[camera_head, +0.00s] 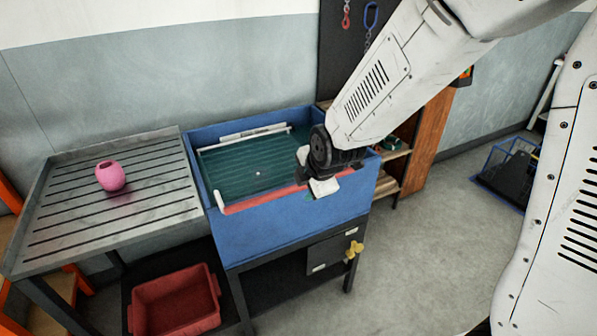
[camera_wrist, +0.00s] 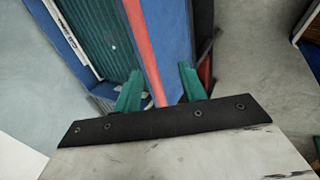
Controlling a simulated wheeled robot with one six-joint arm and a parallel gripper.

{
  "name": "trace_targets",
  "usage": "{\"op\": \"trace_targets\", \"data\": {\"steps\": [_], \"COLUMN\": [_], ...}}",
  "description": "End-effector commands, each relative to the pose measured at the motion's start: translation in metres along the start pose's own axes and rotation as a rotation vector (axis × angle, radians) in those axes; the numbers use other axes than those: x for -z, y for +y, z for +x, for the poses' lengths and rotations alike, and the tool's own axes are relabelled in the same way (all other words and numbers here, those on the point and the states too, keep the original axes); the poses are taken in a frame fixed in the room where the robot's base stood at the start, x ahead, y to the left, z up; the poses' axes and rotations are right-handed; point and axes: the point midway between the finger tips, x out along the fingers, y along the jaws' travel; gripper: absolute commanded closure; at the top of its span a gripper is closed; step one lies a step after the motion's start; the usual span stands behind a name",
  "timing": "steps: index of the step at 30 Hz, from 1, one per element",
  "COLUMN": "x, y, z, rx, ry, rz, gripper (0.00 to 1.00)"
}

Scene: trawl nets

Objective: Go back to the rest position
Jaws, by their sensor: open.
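My gripper (camera_wrist: 160,80) shows in the wrist view as two green fingers held apart, with nothing between them. Beyond the fingers are the red strip (camera_wrist: 140,45) and the blue rim of the tub (camera_wrist: 172,40). In the head view my arm reaches in from the upper right, and its end is over the right front corner of the blue tub (camera_head: 275,236). The fingers are mostly hidden there behind my wrist. I cannot tell how far above the rim they are.
The tub holds a dark green ribbed surface (camera_head: 245,170) with white bars. A pink rounded object (camera_head: 111,176) stands on the slatted metal table (camera_head: 60,226) at left. A red bin (camera_head: 175,302) sits below. A wooden shelf (camera_head: 428,140) stands behind my arm.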

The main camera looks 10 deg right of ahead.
Motion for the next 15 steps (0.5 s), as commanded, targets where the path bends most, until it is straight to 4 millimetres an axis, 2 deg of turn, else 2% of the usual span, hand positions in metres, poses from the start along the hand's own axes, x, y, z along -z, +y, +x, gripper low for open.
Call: {"op": "trace_targets", "data": {"steps": [6,8,10,13,15], "x": [0.0,0.001,0.002,0.001,-0.003], "y": [-0.004,-0.014,-0.033,-0.059,-0.073], "z": [0.0,0.0,-0.002,-0.021,-0.044], "rx": [0.021,0.065,0.148,0.264,0.329], "ry": [0.0,-0.002,-0.014,-0.056,-0.102], "rz": [0.076,0.156,0.282,0.498,0.663], "gripper": [0.59,0.59,0.59,0.59,0.59]}}
